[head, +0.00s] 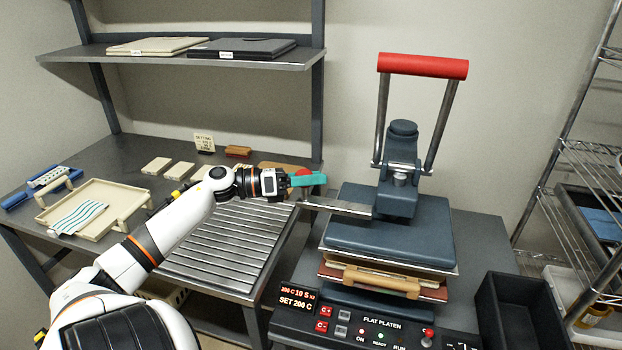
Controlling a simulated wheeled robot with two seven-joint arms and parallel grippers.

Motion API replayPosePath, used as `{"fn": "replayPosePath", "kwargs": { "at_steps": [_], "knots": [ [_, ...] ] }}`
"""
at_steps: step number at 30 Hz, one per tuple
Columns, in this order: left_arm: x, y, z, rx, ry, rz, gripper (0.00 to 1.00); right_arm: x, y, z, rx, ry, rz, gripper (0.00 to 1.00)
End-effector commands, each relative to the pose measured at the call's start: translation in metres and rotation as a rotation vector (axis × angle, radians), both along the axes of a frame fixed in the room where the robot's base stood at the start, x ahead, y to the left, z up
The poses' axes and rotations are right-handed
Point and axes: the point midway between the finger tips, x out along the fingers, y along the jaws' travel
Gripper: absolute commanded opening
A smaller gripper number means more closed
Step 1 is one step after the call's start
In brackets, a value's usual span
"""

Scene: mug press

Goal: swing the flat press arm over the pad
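The flat press has a dark blue upper platen (390,237) on a swinging arm, with a red-topped lift handle (423,65) standing up above it. The platen sits roughly above the reddish-brown pad layer (433,293), which has a wooden handle (381,281) at its front. How exactly they line up is hard to tell. A metal bar (340,207) sticks out left from the press head. My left gripper (307,179), with teal fingers, is at the bar's outer end, where red shows around the fingers. The fingers overlap this red part, so their grip is unclear. My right gripper is not in view.
A ribbed metal rack surface (222,245) lies left of the press. A cream tray (95,205) with a striped cloth is on the left table. The control panel (375,325) is in front, a black bin (520,312) to the right. A wire shelf stands far right.

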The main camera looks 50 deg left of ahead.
Motion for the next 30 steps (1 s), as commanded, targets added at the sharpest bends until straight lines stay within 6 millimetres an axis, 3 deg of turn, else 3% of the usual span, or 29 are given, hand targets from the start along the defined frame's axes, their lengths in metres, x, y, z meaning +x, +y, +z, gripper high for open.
{"fn": "replayPosePath", "kwargs": {
  "at_steps": [11,24,30],
  "knots": [
    [-0.008,0.005,-0.002,-0.002,0.001,0.001,0.6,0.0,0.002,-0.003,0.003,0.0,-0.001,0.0],
    [-0.078,0.054,-0.003,-0.002,0.001,0.004,0.6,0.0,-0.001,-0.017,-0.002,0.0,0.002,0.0],
    [-0.096,0.066,-0.001,-0.002,0.001,0.002,0.6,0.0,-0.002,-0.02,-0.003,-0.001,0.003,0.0]
  ]
}}
